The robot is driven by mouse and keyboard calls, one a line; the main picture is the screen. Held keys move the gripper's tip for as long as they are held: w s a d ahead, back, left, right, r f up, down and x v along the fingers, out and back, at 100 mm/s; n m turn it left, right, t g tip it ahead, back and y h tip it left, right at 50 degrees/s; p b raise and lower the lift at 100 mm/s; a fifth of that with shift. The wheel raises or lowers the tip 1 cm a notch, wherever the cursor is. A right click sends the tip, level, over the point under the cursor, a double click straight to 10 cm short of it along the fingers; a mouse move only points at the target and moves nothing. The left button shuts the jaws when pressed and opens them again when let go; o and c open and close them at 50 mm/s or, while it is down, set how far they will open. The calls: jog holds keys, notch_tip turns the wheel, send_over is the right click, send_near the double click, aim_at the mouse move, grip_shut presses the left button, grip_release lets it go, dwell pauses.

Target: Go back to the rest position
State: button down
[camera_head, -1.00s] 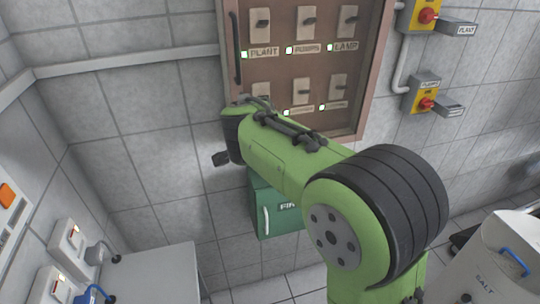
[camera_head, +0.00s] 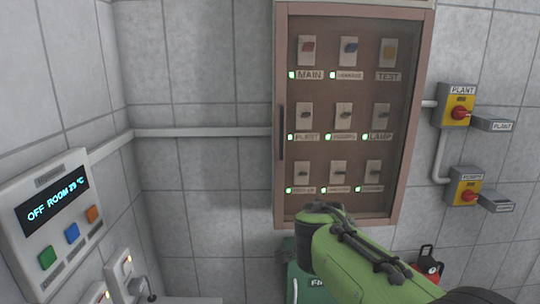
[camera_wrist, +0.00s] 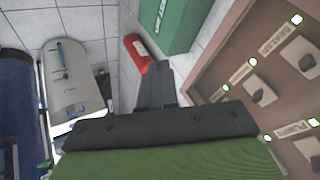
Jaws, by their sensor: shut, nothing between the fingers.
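My green arm reaches up from the bottom right in the head view, in front of the lower edge of the brown switch cabinet (camera_head: 282,205). In the wrist view my gripper (camera_wrist: 153,70) is a dark shape pointing up the picture, its fingers together with nothing between them. The cabinet, with its rows of switches and green lights, fills the right of the wrist view. The gripper's fingers are hidden behind the arm in the head view.
A wall controller (camera_head: 57,222) reading "OFF ROOM 29 °C" is at the left. Yellow isolator boxes (camera_head: 456,100) are right of the cabinet. A green box (camera_wrist: 181,22), a red extinguisher (camera_wrist: 137,52) and a pale salt container (camera_wrist: 73,78) stand near the wall.

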jog(key=s+d+r+n+y, duration=0.1)
jog(key=s+d+r+n, duration=0.15)
jog(key=s+n, duration=0.9)
jog(key=s+f+n+y, duration=0.1)
jog(key=s+f, duration=0.1)
jog(key=s, duration=0.7)
jog(key=s+f+n+g, duration=0.1)
jog(key=s+f, duration=0.2)
jog(key=s, duration=0.6)
jog(key=shift+s+y, duration=0.25)
jog(key=shift+y, duration=0.15)
jog(key=shift+a, duration=0.1)
